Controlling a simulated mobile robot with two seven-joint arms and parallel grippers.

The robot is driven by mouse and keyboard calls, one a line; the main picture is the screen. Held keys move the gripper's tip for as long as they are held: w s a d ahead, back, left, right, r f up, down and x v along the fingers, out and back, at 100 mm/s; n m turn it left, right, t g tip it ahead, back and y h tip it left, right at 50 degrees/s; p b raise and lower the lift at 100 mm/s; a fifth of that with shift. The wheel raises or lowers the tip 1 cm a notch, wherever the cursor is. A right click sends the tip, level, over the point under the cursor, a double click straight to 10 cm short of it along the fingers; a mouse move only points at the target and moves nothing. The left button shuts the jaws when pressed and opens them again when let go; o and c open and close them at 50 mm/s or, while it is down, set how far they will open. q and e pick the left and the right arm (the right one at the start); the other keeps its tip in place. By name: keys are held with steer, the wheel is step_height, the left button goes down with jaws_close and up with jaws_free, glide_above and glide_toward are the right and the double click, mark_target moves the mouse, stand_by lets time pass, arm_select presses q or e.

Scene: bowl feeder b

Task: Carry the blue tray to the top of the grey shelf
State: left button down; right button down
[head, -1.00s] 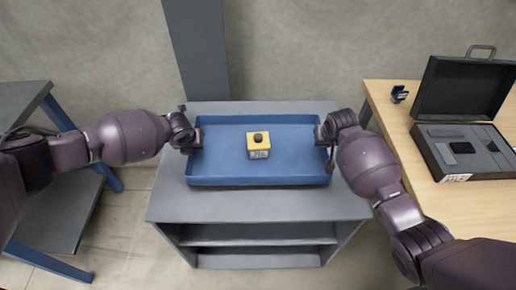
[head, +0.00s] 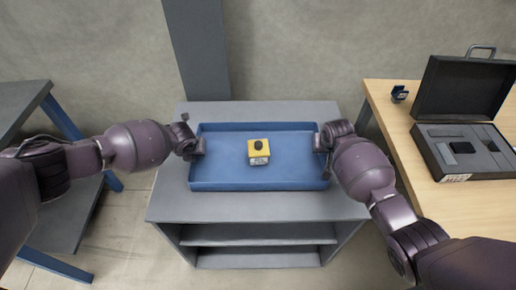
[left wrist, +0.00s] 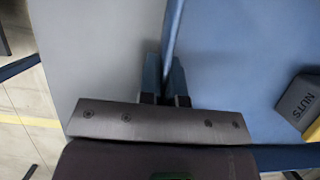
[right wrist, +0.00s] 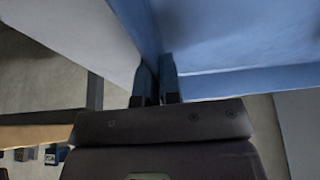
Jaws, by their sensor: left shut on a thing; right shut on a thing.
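The blue tray (head: 290,184) is level over the top of the grey shelf (head: 255,207); whether it touches the top is hard to tell. My left gripper (head: 197,146) is shut on the tray's left wall, which also shows in the left wrist view (left wrist: 172,35). My right gripper (head: 321,142) is shut on the tray's right wall, seen in the right wrist view (right wrist: 148,40).
A dark rack with blue legs (head: 60,225) stands at the left. A grey column (head: 198,50) rises behind the shelf.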

arm_select(q)
steer(key=shift+a+f, duration=0.1)
steer(key=shift+f, duration=0.05)
arm_select(e)
steer(key=shift+d+f, duration=0.15)
arm_select(q)
steer(key=c, duration=1.3)
jaws_free()
arm_select(e)
steer(key=c, duration=1.3)
jaws_free()
arm_select(q)
steer(key=v, duration=1.1)
steer(key=shift+s+r, duration=0.15)
steer(key=shift+r, duration=0.35)
arm_select(e)
steer(key=v, duration=1.2)
